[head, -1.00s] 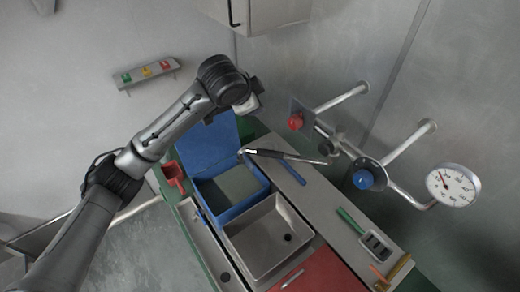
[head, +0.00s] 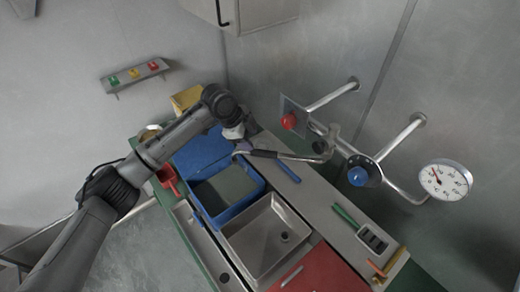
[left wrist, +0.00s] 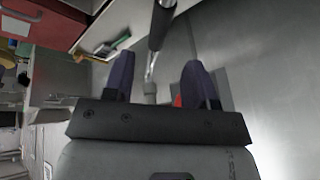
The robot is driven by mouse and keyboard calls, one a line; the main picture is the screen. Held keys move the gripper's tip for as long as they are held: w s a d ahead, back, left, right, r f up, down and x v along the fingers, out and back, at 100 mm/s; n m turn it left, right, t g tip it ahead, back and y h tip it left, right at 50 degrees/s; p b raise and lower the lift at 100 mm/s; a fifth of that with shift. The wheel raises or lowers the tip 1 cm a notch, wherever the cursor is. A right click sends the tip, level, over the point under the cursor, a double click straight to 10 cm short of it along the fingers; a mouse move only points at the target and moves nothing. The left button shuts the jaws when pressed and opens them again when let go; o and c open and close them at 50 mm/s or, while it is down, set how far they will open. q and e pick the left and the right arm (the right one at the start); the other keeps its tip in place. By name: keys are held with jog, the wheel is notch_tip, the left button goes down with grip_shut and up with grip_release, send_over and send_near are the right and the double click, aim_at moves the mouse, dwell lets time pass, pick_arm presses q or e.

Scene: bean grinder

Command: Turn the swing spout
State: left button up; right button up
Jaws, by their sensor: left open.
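The swing spout (head: 265,154) is a thin metal pipe with a black grip section. It reaches left from the wall pipework over the blue bin, and its curved free end lies at the left. My left gripper (head: 236,133) is just above and beside that free end in the head view, pointing down toward it. In the left wrist view the two dark fingers of the left gripper (left wrist: 158,82) are apart. The spout (left wrist: 160,27) runs ahead of them, roughly in line with the gap, and nothing is gripped. My right gripper is not seen.
A red knob (head: 288,121), a blue knob (head: 357,176) and a gauge (head: 445,180) sit on the wall pipes. Below the spout are an open blue bin (head: 218,213) and a metal sink (head: 265,238). A yellow box (head: 186,98) stands behind my left arm.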

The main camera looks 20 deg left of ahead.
aim_at(261, 152)
pick_arm(q)
jog(key=p+x, duration=0.1)
jog(key=x, duration=0.7)
jog(key=shift+w+d+f, duration=0.1)
jog(key=shift+w+f, duration=0.05)
jog(key=shift+f, duration=0.1)
grip_shut()
